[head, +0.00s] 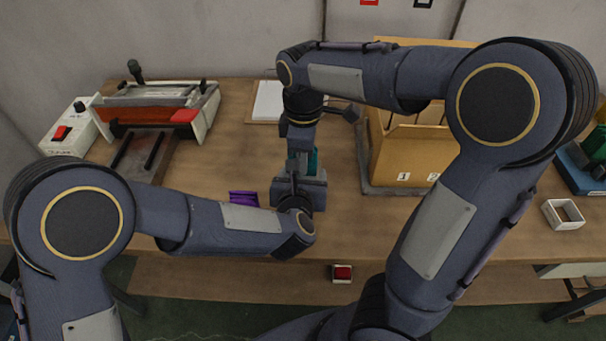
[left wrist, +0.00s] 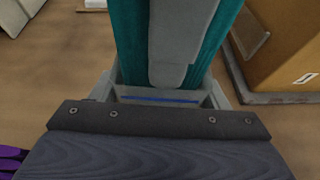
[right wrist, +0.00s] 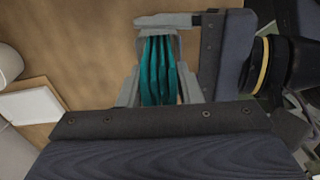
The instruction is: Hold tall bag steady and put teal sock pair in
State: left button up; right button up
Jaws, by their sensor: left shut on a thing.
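The teal sock pair (head: 313,160) is upright between my grippers, largely hidden by them in the head view. My right gripper (head: 301,160) comes down from above and is shut on the sock pair, whose folded teal layers (right wrist: 158,70) show between its fingers in the right wrist view. My left gripper (head: 299,183) is low, just below it. In the left wrist view it is shut on the tall bag (left wrist: 160,98), a pale see-through strip with a blue line. The sock pair (left wrist: 130,40) stands right at the bag; whether its lower end is inside cannot be told.
A cardboard box (head: 405,155) with dividers stands on a grey tray to the right. A sealing machine (head: 150,110) and a switch box (head: 70,130) are at left. A purple item (head: 243,198) lies near my left forearm. A white pad (head: 267,100) lies behind.

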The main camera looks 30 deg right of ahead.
jog(key=o, duration=0.4)
notch_tip(320, 180, up, 12)
jog(key=shift+r, duration=0.1)
dwell(0.4)
pick_arm(q)
jog(key=o, duration=1)
jog(key=v, duration=1.2)
jog(key=shift+a, duration=0.1)
